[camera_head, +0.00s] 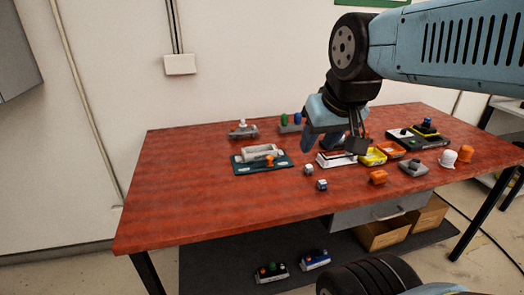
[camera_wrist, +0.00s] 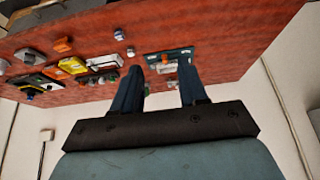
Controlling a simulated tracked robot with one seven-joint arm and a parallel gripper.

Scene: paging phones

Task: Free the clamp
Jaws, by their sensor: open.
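A dark green board (camera_head: 245,167) lies on the left-middle of the red table, bearing a pale grey block-like device (camera_head: 258,153) with orange parts. This looks like the clamp, though its details are too small to be sure. In the wrist view the green board (camera_wrist: 150,55) shows beyond and between my fingertips, partly hidden by them. My gripper (camera_head: 333,143) hangs above the table, right of the green board. It is open and empty, with its two dark blue fingers apart (camera_wrist: 160,68). It partly hides the things behind it.
Two small cubes (camera_head: 321,185), an orange piece (camera_head: 378,177) and grey switch boxes (camera_head: 413,167) are nearby. The red table's left (camera_head: 180,190) is bare.

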